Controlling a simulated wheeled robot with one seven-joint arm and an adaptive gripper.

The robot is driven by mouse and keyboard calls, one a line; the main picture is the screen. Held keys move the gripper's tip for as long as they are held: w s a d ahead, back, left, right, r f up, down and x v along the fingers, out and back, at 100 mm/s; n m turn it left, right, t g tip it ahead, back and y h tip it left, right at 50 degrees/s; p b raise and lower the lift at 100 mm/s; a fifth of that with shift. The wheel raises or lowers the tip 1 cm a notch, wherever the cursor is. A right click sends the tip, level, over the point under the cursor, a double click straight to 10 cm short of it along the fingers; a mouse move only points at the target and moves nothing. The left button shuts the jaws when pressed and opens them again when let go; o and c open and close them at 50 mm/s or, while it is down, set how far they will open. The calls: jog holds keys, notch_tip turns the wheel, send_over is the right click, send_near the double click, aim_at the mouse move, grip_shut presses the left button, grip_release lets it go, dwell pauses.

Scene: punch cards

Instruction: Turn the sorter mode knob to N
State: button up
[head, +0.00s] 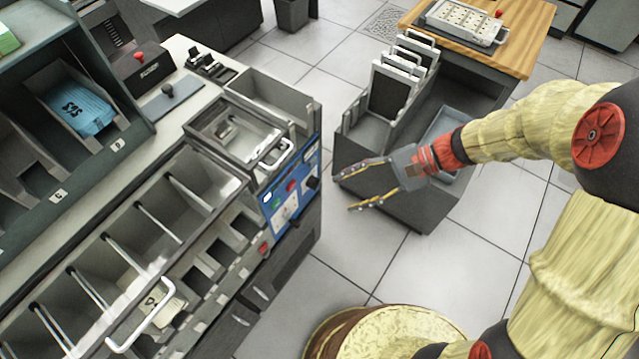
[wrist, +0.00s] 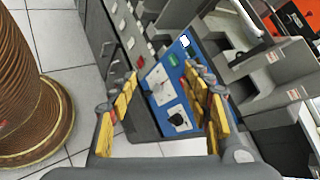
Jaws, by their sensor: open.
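The sorter's blue control panel (head: 278,208) is on the end of the sorter, left of my gripper (head: 367,184) in the head view. A black knob (head: 312,183) is at the panel's right part. In the wrist view the black knob (wrist: 178,119) sits on a white plate low on the blue panel. I cannot read its letters or tell where it points. My gripper (wrist: 162,73) is open and empty, its fingers apart on either side of the panel in the wrist view. In the head view it is clear of the panel, with floor visible between them.
A white dial plate (wrist: 158,86) and a green button (wrist: 172,60) are near the knob. A glass-topped tray with a handle (head: 274,152) is above the panel. A dark cart (head: 385,205) with card racks stands behind my gripper. A round wooden stool-like object (head: 400,335) is in front.

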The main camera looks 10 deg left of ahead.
jog(key=w+a+f+m+t+y, duration=0.2)
jog(key=w+a+f+m+y, duration=0.35)
jog(key=f, duration=0.45)
jog(key=m+t, duration=0.7)
jog(key=m, duration=0.2)
send_near(314, 183)
notch_tip(314, 183, down, 2)
jog(key=x, duration=0.8)
jog(key=shift+w+a+r+y+b, duration=0.15)
jog(key=shift+w+r+y+b, duration=0.05)
jog(key=shift+w+y+b, duration=0.2)
jog(key=shift+c, duration=0.6)
jog(key=c, duration=1)
